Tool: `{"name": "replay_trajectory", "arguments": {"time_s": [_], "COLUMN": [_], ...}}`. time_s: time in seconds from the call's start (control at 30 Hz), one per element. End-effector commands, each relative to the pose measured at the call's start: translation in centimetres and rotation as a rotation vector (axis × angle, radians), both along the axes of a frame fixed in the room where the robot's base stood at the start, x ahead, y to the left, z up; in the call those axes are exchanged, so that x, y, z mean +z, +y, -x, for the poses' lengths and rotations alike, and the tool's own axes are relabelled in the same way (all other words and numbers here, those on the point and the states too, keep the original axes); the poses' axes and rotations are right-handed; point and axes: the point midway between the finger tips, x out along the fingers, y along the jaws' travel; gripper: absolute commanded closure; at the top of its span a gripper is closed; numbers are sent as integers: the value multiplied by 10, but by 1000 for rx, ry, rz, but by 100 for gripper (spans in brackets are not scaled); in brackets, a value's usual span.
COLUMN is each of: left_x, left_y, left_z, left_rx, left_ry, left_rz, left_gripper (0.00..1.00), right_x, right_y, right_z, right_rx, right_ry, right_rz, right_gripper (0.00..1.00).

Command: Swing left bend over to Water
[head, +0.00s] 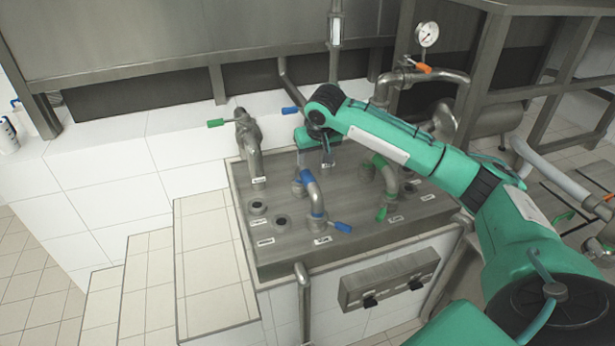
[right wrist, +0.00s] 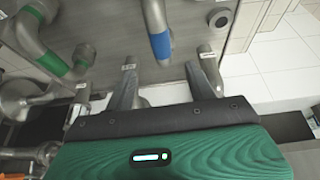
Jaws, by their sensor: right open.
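The left bend (head: 314,192) is a grey pipe elbow with a blue band. It stands on the steel panel (head: 290,255), its front end beside a blue handle (head: 341,228). In the right wrist view its blue-banded pipe (right wrist: 157,30) lies beyond the fingers. My right gripper (head: 328,158) is open above the panel, behind the bend and apart from it. Its two fingers (right wrist: 167,82) show with nothing between them. Small white labels mark the panel's ports, but their words are too small to read, so I cannot tell which is Water. My left gripper is not in view.
A second bend with a green band (head: 387,172) and green handle stands to the right. Open ports (head: 258,208) sit at the panel's left. An upright pipe with a green-handled valve (head: 247,145) stands at the back left. White tiled steps (head: 205,270) lie left.

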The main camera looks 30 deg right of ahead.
Motion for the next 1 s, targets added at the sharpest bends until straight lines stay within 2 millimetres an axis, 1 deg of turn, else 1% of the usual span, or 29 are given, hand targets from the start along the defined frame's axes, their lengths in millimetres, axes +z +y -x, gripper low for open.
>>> {"name": "replay_trajectory", "arguments": {"time_s": [0.1, 0.3, 0.5, 0.6, 0.7, 1.0], "left_x": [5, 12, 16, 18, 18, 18], "left_y": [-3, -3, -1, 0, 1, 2], "left_z": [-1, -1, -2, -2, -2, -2], "left_rx": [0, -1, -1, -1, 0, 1], "left_ry": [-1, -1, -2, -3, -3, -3], "left_rz": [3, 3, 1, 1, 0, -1], "left_gripper": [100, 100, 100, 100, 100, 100], "right_x": [-21, -61, -93, -103, -110, -112], "right_y": [-2, -7, -11, -11, -12, -13], "right_z": [-8, -24, -37, -41, -43, -44], "right_rx": [1, 0, 1, 1, 2, 3], "right_ry": [4, 3, 0, 0, 0, -1], "right_rz": [-1, 1, 1, 0, 1, 1], "right_gripper": [44, 44, 44, 44, 44, 44]}}
